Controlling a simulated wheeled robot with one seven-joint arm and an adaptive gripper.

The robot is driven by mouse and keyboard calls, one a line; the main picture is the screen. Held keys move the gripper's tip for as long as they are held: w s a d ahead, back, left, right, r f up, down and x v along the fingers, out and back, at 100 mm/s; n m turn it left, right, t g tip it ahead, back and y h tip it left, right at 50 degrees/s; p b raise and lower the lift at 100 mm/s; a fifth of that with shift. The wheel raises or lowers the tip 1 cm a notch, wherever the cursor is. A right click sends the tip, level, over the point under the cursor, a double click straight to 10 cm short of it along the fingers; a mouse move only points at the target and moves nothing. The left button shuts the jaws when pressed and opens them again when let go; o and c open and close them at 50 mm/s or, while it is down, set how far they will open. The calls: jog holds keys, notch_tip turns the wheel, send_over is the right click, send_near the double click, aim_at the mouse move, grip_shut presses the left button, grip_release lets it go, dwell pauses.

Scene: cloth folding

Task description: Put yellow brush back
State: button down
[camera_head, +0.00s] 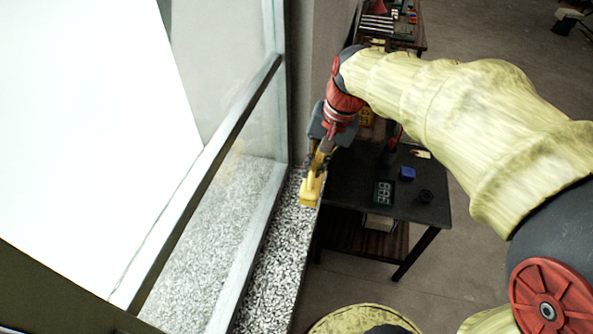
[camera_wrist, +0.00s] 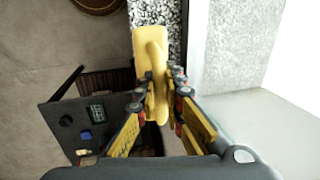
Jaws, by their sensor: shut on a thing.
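The yellow brush (camera_head: 311,191) is in my gripper (camera_head: 318,163), just above or on the speckled sill (camera_head: 272,262) beside the window; I cannot tell if it touches. In the wrist view the brush (camera_wrist: 150,60) shows a wide yellow head pointing away and a narrower handle between the fingers. My gripper (camera_wrist: 160,98) is shut on the handle. The lower end of the handle is partly hidden by the fingers.
A dark table (camera_head: 345,182) stands right of the sill, with a blue block (camera_head: 407,173), a digital display (camera_head: 383,193) and a small black round thing (camera_head: 426,196). A window frame (camera_head: 240,110) borders the sill's left. Another table with tools (camera_head: 385,25) stands farther back.

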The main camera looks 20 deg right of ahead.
jog(key=shift+w+a+f+p, duration=0.3)
jog(key=shift+w+f, duration=0.9)
jog(key=shift+f, duration=0.5)
jog(key=shift+w+a+f+p, duration=0.25)
jog(key=shift+w+f, duration=0.95)
jog(key=shift+f, duration=0.45)
jog(key=shift+w+a+f+p, duration=0.3)
jog(key=shift+w+f, duration=0.9)
jog(key=shift+f, duration=0.5)
jog(key=shift+f, duration=0.15)
jog(key=c, duration=1.9)
grip_release()
